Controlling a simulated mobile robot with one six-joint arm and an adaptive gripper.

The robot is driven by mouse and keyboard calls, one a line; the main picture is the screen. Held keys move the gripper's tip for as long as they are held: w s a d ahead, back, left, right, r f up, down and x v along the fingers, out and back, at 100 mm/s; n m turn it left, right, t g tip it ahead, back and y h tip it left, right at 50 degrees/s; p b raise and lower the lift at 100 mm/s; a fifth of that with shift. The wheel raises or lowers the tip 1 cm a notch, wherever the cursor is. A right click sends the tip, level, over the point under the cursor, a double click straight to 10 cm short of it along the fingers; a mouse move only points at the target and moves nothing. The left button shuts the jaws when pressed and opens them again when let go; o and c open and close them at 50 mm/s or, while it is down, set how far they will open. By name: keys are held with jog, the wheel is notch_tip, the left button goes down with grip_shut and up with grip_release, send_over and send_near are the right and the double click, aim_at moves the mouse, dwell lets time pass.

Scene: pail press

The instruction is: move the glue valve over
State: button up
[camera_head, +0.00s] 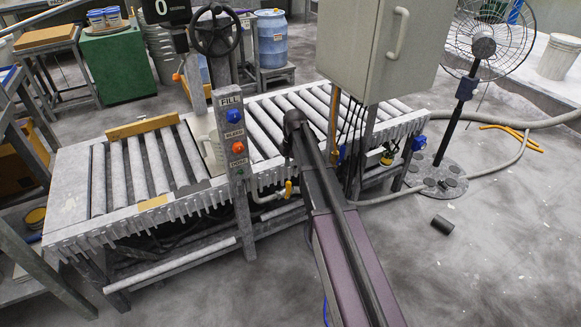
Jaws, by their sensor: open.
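I cannot tell for sure which part is the glue valve. A grey control post (228,142) stands at the front edge of the roller conveyor, with a label reading FILL at its top. It carries a blue knob (233,116) above an orange knob (238,148); the smaller labels by them are too small to read surely. A yellow valve handle (288,188) sits on a pipe under the conveyor's front edge, right of the post. My arm reaches up from the bottom to the conveyor's front edge. My gripper is not in view.
The floor at lower right is mostly clear.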

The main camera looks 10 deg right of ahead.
aim_at(289, 183)
jog(key=shift+a+f+b, duration=0.2)
jog(key=shift+f+b, duration=1.75)
jog(key=shift+f, duration=0.05)
jog(key=shift+a+f+b, duration=0.15)
jog(key=shift+f+b, duration=1.75)
jog(key=shift+f, duration=0.05)
jog(key=shift+s, duration=0.1)
jog(key=shift+c, duration=0.4)
jog(key=c, duration=0.6)
